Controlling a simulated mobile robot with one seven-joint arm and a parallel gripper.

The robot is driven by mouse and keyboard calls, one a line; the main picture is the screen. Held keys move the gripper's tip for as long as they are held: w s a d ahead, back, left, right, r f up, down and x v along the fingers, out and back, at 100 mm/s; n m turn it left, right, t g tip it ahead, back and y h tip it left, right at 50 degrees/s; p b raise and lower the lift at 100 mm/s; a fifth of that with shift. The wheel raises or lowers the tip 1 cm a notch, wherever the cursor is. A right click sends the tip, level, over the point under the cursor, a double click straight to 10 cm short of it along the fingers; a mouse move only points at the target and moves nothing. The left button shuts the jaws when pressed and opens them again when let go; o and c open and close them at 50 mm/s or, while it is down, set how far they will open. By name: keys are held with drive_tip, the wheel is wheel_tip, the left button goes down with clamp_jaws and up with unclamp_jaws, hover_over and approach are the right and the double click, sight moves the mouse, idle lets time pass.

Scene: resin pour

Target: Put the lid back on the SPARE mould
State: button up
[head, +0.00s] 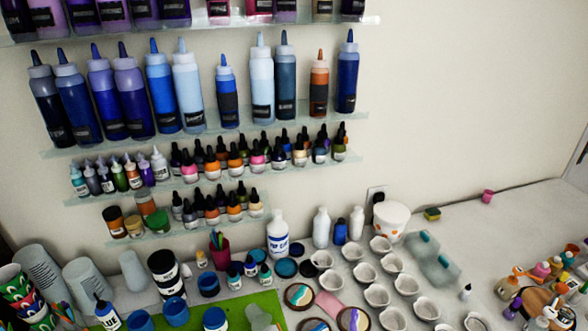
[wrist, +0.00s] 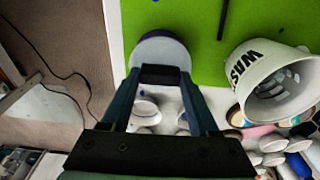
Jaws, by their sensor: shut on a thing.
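In the wrist view my gripper (wrist: 161,76) is shut on a dark block-like grip. A round pale disc with a dark purple edge, which looks like the lid (wrist: 160,50), shows just beyond the grip and seems joined to it. The lid is seen over the edge of the green mat; its height above the table is hard to tell. My gripper does not show in the head view. Several small pale cup-like moulds (head: 377,295) stand in rows on the table in the head view. I cannot read a SPARE label on any of them.
A white tub with "WAS" lettering (wrist: 270,82) stands right of my gripper, on the green mat (wrist: 200,20). A white bucket (head: 391,221), bottles and blue cups (head: 176,312) crowd the table. Shelves of bottles (head: 228,97) line the wall. The table's back right is clearer.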

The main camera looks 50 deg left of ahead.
drive_tip(key=o, duration=1.4)
drive_tip(key=shift+o, duration=0.3)
drive_tip(key=shift+r, duration=0.1)
drive_tip(key=shift+r+p, duration=3.45)
drive_tip(key=shift+p, duration=0.1)
clamp_jaws()
